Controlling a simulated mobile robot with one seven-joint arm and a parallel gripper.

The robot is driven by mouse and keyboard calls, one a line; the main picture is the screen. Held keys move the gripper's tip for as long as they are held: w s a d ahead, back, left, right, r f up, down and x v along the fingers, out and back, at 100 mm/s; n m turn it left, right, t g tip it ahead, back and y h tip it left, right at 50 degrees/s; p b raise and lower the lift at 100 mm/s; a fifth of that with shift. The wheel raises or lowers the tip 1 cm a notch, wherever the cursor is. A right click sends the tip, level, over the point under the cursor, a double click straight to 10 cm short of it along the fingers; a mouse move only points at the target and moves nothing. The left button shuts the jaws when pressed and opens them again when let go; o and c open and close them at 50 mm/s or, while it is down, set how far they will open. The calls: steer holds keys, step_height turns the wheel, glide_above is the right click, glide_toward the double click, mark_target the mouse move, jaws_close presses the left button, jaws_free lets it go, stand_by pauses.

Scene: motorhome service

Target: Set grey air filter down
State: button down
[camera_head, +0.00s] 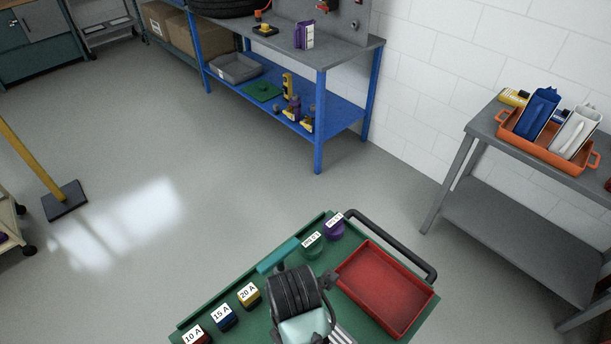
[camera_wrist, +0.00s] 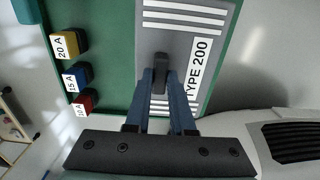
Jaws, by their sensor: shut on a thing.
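The grey air filter (camera_wrist: 183,20) is a flat grey panel with white stripes and a "TYPE 200" label, seen in the wrist view. My gripper (camera_wrist: 160,82) has its blue fingers closed on a small dark grip at the filter's middle. The filter is over the green top of a cart (camera_wrist: 110,60); I cannot tell if it touches that top. In the head view the filter's striped end (camera_head: 342,336) shows beside my arm, which hides the rest of the filter and my fingers.
On the cart are a red tray (camera_head: 388,288) at the right and 10 A, 15 A and 20 A fuse blocks (camera_head: 249,296) at the left. Green (camera_head: 313,245) and purple (camera_head: 335,229) labelled pieces sit at the far edge. A grey bench (camera_head: 490,125) holds an orange tray (camera_head: 545,155).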

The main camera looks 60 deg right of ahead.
steer(key=f, duration=0.4)
steer(key=shift+s+a, duration=0.2)
steer(key=shift+a, duration=0.1)
steer(key=shift+w+d+f+p, duration=0.1)
steer(key=shift+f+p, duration=0.25)
steer(key=shift+f, duration=1.95)
steer(key=shift+f, duration=0.2)
steer(key=c, duration=0.8)
jaws_free()
steer(key=shift+o, duration=0.2)
steer(key=shift+r, duration=0.1)
step_height(320, 180, up, 12)
steer(key=shift+r, duration=0.1)
